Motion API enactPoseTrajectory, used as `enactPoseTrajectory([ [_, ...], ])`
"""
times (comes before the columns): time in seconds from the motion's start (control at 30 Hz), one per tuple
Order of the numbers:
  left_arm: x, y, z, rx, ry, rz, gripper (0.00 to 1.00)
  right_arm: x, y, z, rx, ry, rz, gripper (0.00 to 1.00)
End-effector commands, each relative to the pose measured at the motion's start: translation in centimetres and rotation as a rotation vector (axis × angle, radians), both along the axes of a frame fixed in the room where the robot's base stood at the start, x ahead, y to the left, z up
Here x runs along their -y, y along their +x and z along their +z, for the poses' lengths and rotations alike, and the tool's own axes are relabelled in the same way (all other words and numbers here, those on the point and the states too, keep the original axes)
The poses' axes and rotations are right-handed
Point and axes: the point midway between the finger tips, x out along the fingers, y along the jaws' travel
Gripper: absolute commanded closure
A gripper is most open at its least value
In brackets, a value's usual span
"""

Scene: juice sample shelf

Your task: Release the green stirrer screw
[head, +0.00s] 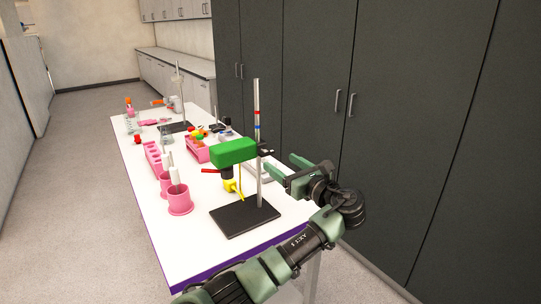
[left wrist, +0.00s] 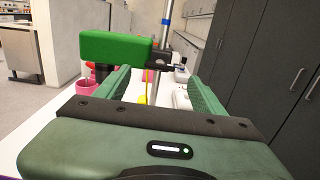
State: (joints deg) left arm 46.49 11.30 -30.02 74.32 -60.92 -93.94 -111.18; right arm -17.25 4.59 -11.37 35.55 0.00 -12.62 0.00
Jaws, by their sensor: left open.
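The green stirrer (head: 234,152) is a green block held on a metal stand rod (head: 257,120) above a black base plate (head: 245,218). It also shows in the left wrist view (left wrist: 112,46). A small dark clamp with a screw (head: 265,150) sits on the rod just right of the green block; it shows between my fingers in the left wrist view (left wrist: 165,62). My left gripper (head: 282,168) is open and empty, its fingers pointing at the clamp from the right. Whether a finger touches the screw cannot be told.
A yellow piece (head: 231,186) hangs under the stirrer. Pink cups (head: 180,203) and a pink rack (head: 153,158) stand on the white table (head: 150,215) to the left. A second stand (head: 182,95) is farther back. Dark cabinets (head: 400,120) line the right side.

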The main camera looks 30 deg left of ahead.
Motion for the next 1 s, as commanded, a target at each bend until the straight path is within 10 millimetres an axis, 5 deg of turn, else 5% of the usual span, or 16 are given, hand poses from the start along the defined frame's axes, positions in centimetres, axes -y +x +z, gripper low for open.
enactPoseTrajectory([
  [0.4, -5.6, 2.3, 0.0, -0.001, -0.003, -0.001, 0.31, 0.2, 0.1, 1.4, 0.001, -0.003, 0.000, 0.64],
  [0.77, -6.1, 2.5, -0.2, 0.001, -0.006, -0.003, 0.31, 0.1, 0.1, 1.4, 0.001, -0.001, 0.002, 0.64],
  [1.0, -6.1, 2.5, -0.2, 0.001, -0.006, -0.003, 0.93, 0.0, 0.1, 1.4, 0.001, 0.000, 0.003, 0.64],
])
